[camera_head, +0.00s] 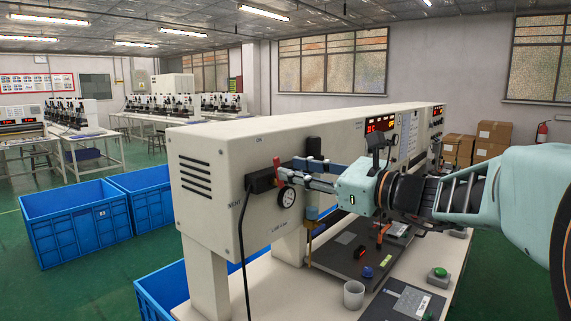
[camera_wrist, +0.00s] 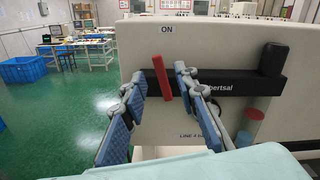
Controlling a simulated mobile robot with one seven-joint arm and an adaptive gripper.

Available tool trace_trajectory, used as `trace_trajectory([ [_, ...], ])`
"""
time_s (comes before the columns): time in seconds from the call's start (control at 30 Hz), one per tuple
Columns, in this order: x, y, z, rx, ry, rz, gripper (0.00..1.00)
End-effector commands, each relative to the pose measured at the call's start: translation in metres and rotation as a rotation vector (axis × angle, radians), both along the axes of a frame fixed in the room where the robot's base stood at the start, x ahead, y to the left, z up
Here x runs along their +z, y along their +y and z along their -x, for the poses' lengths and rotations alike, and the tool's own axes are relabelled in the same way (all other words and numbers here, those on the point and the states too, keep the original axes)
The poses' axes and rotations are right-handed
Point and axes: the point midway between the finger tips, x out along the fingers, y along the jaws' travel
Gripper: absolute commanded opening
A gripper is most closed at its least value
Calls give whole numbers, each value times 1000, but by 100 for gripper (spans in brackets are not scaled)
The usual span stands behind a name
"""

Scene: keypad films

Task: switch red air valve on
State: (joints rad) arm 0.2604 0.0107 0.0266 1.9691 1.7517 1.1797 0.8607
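My gripper (camera_wrist: 160,80) is open, with blue-padded fingers on either side of the lever. A gap shows between the lever and the left finger; the right finger is closer, and I cannot tell whether it touches. In the head view my gripper (camera_head: 293,174) is at the valve, its fingers partly overlapping it.
A round gauge (camera_head: 286,197) hangs below the valve, and a black hose (camera_head: 243,250) drops from it. Blue crates (camera_head: 75,225) stand on the floor at left.

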Motion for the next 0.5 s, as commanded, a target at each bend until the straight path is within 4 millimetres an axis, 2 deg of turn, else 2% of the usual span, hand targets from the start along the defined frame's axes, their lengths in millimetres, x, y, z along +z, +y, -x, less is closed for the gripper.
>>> trace_trajectory([
  [0.03, 1, 9, -6, 4, 1, 0, 28],
  [0.2, 0, 30, -23, 3, 1, 1, 28],
  [0.33, 1, 41, -31, 2, 0, 0, 28],
  [0.5, 0, 44, -35, 0, 1, 1, 28],
])
